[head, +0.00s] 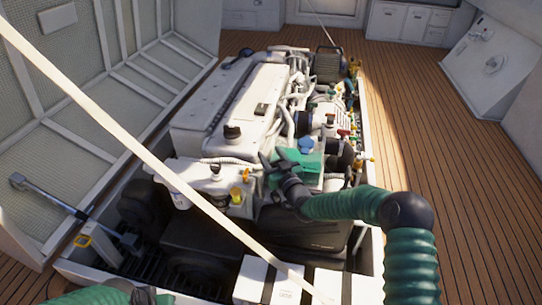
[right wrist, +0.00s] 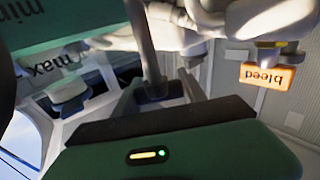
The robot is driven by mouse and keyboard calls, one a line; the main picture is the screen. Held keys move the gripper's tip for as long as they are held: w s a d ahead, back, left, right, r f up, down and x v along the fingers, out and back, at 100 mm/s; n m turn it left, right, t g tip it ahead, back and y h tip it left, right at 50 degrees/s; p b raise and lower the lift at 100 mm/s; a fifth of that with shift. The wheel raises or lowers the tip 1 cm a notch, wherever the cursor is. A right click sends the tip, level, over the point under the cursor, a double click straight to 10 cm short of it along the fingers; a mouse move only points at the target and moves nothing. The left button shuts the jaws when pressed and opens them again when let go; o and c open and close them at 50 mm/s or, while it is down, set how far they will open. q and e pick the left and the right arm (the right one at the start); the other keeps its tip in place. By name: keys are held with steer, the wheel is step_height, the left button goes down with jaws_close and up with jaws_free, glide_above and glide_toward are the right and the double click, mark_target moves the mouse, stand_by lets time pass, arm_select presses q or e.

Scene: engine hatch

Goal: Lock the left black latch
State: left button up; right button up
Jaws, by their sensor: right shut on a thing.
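My right gripper (head: 272,162) reaches to the left side of the green tank (head: 307,168) at the front of the engine. In the right wrist view the gripper (right wrist: 165,88) is closed around a dark piece joined to a grey upright bar (right wrist: 145,45). This appears to be the left black latch (right wrist: 153,93), though the fingers and shadow hide much of it. The green tank, marked "min" and "max", hangs above it there (right wrist: 60,22). My left gripper (head: 145,296) shows only partly at the bottom left edge, away from the engine; its jaws are unclear.
The white engine (head: 225,105) fills the open bay. A pale diagonal strut (head: 110,122) crosses in front. An orange "bleed" tag (right wrist: 268,77) hangs at the right in the wrist view. The raised hatch (head: 75,120) stands left; the wooden deck (head: 470,190) at right is clear.

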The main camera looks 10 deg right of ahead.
steer(key=shift+d+r+m+h+p, duration=0.1)
steer(key=shift+m+h+p, duration=0.5)
steer(key=shift+h, duration=0.25)
steer(key=shift+d+r+m+h+p, duration=0.1)
steer(key=shift+m+h+p, duration=0.45)
steer(key=shift+h, duration=0.3)
steer(key=shift+d+m+h+p, duration=0.15)
steer(key=shift+m+h+p, duration=0.5)
steer(key=shift+h, duration=0.45)
steer(key=m+h, duration=0.1)
steer(key=m+h+p, duration=0.1)
steer(key=h, duration=0.1)
steer(key=shift+d+f, duration=0.15)
steer(key=shift+d, duration=0.15)
steer(key=shift+s+d+m+g+h+p, duration=0.15)
steer(key=shift+m+g+h, duration=0.15)
steer(key=shift+h, duration=0.3)
steer(key=shift+w+d+m+g+h+p, duration=0.1)
steer(key=shift+m+g+h+p, duration=0.1)
steer(key=shift+m+h, duration=0.3)
steer(key=shift+h, duration=0.3)
steer(key=o, duration=1.4)
